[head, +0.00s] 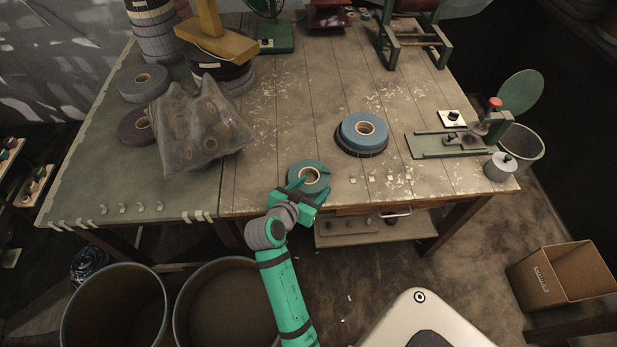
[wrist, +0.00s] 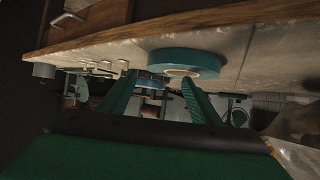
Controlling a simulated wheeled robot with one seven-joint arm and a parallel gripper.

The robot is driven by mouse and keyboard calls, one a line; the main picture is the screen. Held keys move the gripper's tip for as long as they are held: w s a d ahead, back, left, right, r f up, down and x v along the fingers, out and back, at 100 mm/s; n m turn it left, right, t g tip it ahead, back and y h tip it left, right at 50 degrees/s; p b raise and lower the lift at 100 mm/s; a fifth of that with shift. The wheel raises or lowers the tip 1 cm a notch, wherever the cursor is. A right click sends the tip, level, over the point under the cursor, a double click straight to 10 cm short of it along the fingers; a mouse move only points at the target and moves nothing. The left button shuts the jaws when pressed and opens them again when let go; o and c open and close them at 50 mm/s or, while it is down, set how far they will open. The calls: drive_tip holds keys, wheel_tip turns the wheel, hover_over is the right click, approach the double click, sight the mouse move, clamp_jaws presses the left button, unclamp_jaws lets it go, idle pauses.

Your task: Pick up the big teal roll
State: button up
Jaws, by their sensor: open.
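The big teal roll (head: 309,164) lies flat near the front edge of the worktable, its pale core facing up. In the wrist view the teal roll (wrist: 185,62) appears just beyond the fingertips, with the scene tilted over. My gripper (head: 305,188) is at the table's front edge, at the near side of the roll. In the wrist view my gripper (wrist: 158,78) is open, with its two green fingers apart and nothing held. The head view does not show clearly whether a finger touches the roll.
A blue roll (head: 352,129) on a darker roll lies behind to the right. A bulging translucent bag (head: 203,130) and more rolls stand left. A green bench device (head: 445,146) is at right. Small pale tabs line the front edge. Two bins (head: 115,310) stand below.

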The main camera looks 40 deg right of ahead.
sight(321, 181)
drive_tip(key=shift+s+x, duration=0.2)
drive_tip(key=shift+x, duration=2.1)
drive_tip(key=shift+f, duration=0.15)
drive_tip(key=shift+w+a, duration=0.1)
drive_tip(key=c, duration=1.3)
